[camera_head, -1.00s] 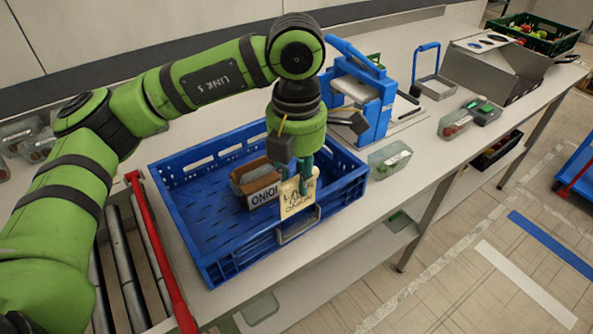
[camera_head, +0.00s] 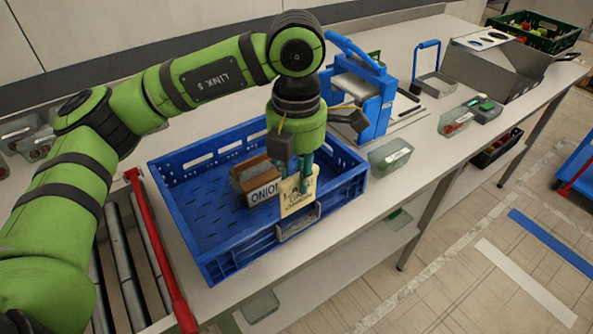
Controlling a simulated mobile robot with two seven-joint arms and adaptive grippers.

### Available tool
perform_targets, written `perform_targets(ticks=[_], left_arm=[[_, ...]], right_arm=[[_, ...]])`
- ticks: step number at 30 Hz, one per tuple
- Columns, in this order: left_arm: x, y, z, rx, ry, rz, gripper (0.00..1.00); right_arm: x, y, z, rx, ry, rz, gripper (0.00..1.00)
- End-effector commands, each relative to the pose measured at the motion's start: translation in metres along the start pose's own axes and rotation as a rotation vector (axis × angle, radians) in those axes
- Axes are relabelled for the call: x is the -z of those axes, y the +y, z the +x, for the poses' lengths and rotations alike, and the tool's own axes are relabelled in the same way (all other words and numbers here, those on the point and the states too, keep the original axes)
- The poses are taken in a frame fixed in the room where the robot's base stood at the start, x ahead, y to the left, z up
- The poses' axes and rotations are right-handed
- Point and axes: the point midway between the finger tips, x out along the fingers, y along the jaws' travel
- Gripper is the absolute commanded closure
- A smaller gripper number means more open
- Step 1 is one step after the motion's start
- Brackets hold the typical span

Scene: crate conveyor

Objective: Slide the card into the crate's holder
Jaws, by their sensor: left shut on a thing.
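The blue crate (camera_head: 208,254) stands on the white table. Its card holder (camera_head: 298,223) is a grey frame on the crate's front wall. My left gripper (camera_head: 302,184) points down over that wall and is shut on the cream card (camera_head: 297,197), which has dark writing on it. The card hangs upright just above the holder, and its lower edge meets or overlaps the holder's top; I cannot tell whether it is inside. My right gripper is not in view.
A small box labelled onion (camera_head: 263,194) lies inside the crate. A blue device (camera_head: 368,97) and a clear tub (camera_head: 390,154) stand to the right. A red rail (camera_head: 160,250) and rollers (camera_head: 125,265) lie to the left.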

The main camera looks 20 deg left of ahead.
Motion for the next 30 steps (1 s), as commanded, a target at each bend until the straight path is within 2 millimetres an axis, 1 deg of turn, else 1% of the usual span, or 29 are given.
perform_targets(ticks=[3,18,30], left_arm=[[0.0,0.0,0.005,0.0,0.0,0.0,0.91],[0.0,0.0,0.021,0.0,0.0,0.0,0.91],[0.0,0.0,0.022,0.0,0.0,0.0,0.91]], right_arm=[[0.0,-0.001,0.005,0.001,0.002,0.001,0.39],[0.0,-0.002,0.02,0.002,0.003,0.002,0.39],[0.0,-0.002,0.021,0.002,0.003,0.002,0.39]])
